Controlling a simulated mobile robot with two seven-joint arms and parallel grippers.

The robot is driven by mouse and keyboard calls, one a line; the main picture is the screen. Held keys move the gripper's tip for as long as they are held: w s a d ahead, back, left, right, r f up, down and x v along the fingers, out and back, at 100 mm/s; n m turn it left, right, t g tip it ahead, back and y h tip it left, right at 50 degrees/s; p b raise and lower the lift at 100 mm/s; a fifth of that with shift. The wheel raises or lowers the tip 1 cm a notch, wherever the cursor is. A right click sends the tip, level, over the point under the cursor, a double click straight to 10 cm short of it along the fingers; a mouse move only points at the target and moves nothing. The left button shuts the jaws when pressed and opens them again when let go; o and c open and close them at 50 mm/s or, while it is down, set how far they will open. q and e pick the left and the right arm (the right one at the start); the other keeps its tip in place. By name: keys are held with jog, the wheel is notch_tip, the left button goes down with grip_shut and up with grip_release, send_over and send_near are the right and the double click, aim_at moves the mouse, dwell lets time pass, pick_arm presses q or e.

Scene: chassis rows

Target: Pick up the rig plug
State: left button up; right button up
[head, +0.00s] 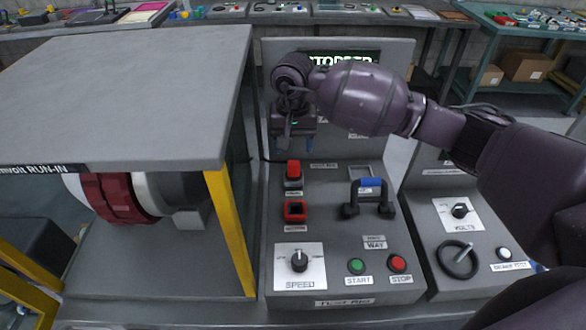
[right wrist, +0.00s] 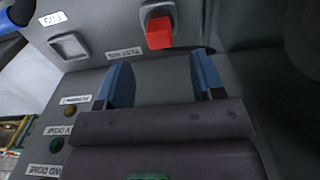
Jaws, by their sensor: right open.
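A red block that looks like the rig plug (head: 294,170) stands upright in a grey seat on the middle console; it also shows in the right wrist view (right wrist: 159,34), at the top centre. My right gripper (head: 293,146) hangs just behind and above it, pointing down to the console. In the right wrist view its two blue fingers (right wrist: 164,84) are apart with nothing between them. The red plug is beyond the fingertips, apart from them. A red-framed socket (head: 295,211) is in front of the plug. My left gripper is not in view.
A blue-gripped handle (head: 371,187) stands right of the plug, near a grey recess (head: 362,172). A speed knob (head: 299,261) and start and stop buttons are in front. A grey bench top (head: 130,90) with a yellow post (head: 232,230) stands left.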

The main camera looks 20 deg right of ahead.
aim_at(294, 163)
jog(key=shift+f, duration=0.85)
notch_tip(294, 163, down, 3)
jog(key=shift+f+p, duration=0.15)
jog(key=shift+p, duration=0.2)
jog(key=shift+f, duration=0.65)
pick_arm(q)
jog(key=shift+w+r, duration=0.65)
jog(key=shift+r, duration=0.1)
pick_arm(e)
jog(key=shift+c, duration=0.2)
jog(key=c, duration=1)
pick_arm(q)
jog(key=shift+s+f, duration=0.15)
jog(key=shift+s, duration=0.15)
